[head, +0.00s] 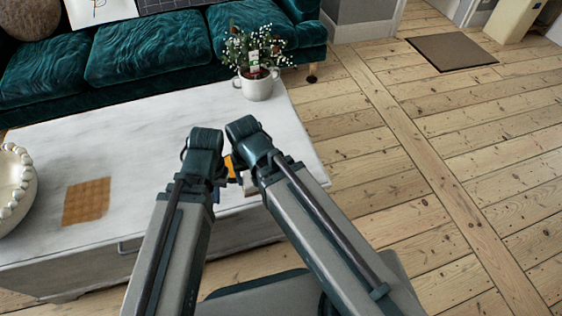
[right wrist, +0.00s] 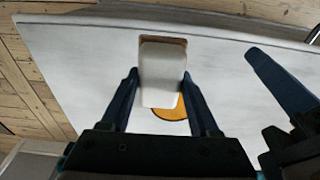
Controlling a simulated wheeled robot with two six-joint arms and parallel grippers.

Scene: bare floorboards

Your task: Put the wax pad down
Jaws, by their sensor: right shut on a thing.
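A pale, whitish block with a brown far edge, which I take for the wax pad (right wrist: 161,75), sits between the two dark fingers of my right gripper (right wrist: 160,90). The right gripper is shut on it, above the white table. In the head view my right gripper (head: 254,160) hides most of it. My left gripper (head: 206,165) is close beside the right one, over the table's near right part; its jaws are hidden. An orange rounded thing (right wrist: 170,108) shows partly behind the pale block, and an orange patch (head: 230,166) shows between the grippers.
The white table (head: 150,140) has a brown square mat (head: 86,202) at left, a cream beaded bowl (head: 14,185) at the left edge and a potted plant (head: 258,86) at the far right corner. Its middle is clear. A teal sofa (head: 150,48) stands behind.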

